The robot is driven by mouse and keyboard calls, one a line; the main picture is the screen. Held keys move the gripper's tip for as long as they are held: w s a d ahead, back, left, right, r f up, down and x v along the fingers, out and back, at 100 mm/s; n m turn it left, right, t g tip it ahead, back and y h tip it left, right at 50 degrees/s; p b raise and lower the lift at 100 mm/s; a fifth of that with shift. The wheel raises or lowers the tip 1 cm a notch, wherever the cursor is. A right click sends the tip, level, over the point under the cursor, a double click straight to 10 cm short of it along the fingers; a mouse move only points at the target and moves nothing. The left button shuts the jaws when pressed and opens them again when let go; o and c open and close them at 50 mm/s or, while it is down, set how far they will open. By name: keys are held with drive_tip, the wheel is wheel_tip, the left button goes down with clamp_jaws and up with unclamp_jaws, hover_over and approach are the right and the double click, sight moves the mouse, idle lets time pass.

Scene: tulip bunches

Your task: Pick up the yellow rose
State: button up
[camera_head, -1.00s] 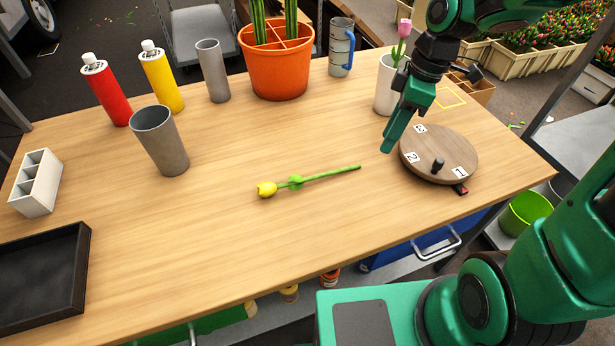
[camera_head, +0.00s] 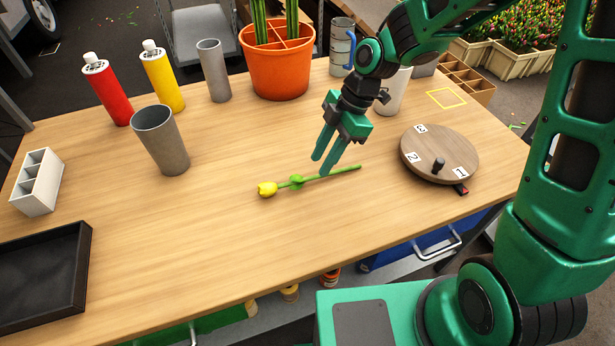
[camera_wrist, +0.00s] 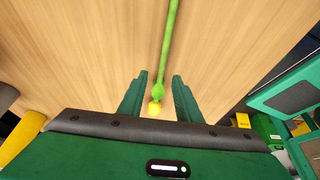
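The yellow rose (camera_head: 267,189) lies flat on the wooden table, its yellow head to the left and its green stem (camera_head: 335,173) running right and slightly back. A green leaf sits close to the head. My green gripper (camera_head: 321,166) is open and empty, its two fingers pointing down over the stem in the head view. In the wrist view the rose's head (camera_wrist: 154,109) shows between the open fingers (camera_wrist: 150,90), and the stem runs away from it up the picture. I cannot tell the exact height of the fingers above the table.
A round wooden turntable (camera_head: 425,147) with numbered labels stands to the right. A grey cup (camera_head: 161,140), red bottle (camera_head: 106,90), yellow bottle (camera_head: 162,78) and orange pot (camera_head: 278,72) stand behind. A black tray (camera_head: 82,262) lies at left. The table around the rose is clear.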

sight(315, 175)
drive_tip(key=x, duration=0.4)
drive_tip(key=shift+f, duration=0.2)
clamp_jaws()
idle(0.3)
